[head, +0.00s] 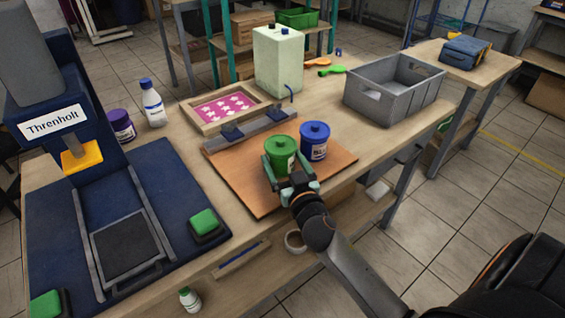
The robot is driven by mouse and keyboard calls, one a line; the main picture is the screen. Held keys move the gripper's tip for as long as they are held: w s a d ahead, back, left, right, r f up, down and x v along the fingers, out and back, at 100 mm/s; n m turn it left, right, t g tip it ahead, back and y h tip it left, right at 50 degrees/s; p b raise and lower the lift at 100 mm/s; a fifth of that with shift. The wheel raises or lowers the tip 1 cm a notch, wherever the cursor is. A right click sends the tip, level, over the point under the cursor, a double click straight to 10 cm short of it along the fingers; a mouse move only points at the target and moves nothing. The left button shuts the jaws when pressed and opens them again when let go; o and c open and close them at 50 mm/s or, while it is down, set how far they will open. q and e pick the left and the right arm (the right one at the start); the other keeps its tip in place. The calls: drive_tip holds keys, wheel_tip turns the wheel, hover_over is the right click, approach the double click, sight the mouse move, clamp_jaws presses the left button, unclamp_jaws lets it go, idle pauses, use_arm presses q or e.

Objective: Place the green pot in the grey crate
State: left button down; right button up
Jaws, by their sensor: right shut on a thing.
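The green pot (281,150) with a green lid stands at the brown board (240,184) in the middle of the table. My right gripper (284,172) is shut on the green pot, with its fingers on either side of the pot. I cannot tell whether the pot's base touches the board. The grey crate (375,99) stands at the table's right end, to the right of the pot and further back. Its visible inside looks empty. My left gripper is not in view.
A blue pot (314,142) stands close beside the green pot on the right. A framed pink screen (226,106) and a pale canister (278,60) are behind. A dark blue press (80,150) fills the left. Bare tabletop lies between blue pot and crate.

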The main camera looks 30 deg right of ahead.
drive_tip(key=shift+r, duration=0.1)
drive_tip(key=shift+f, duration=0.2)
drive_tip(key=o, duration=1.3)
drive_tip(key=shift+s, duration=0.1)
drive_tip(key=shift+o, duration=0.2)
